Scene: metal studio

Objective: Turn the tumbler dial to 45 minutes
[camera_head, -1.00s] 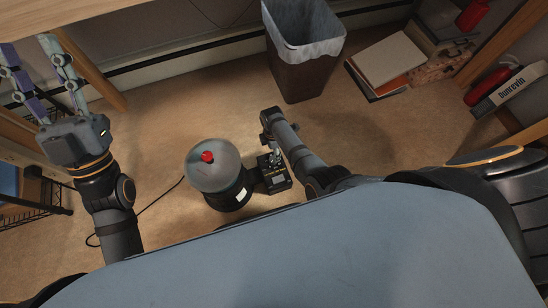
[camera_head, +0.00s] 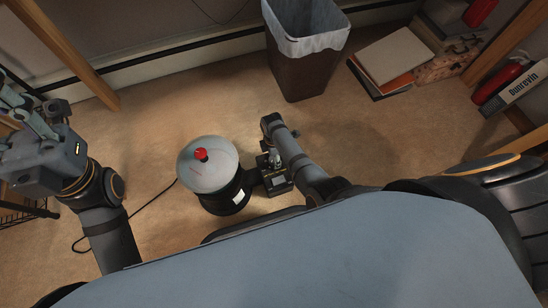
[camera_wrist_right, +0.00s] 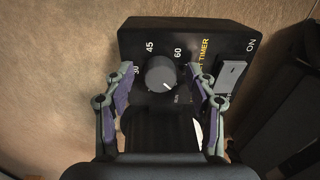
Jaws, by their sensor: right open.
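The tumbler (camera_head: 207,180) is a dark drum with a clear domed lid and a red knob (camera_head: 201,155). Its timer box (camera_head: 277,185) sits to its right, partly under my right arm. In the right wrist view the round dark dial (camera_wrist_right: 160,74) is on the black timer panel (camera_wrist_right: 180,28). Its white mark points to the lower right; the 45 and 60 labels stand above it. My right gripper (camera_wrist_right: 165,80) is open, with one finger on each side of the dial; contact is unclear. My left gripper (camera_head: 22,112) is open, partly cut off at the left edge.
A rocker switch (camera_wrist_right: 230,77) is just right of my right finger. A lined waste bin (camera_head: 302,70), books (camera_head: 391,59) and a red extinguisher (camera_head: 500,82) stand farther back. A thin cable runs left from the tumbler. Carpet between is clear.

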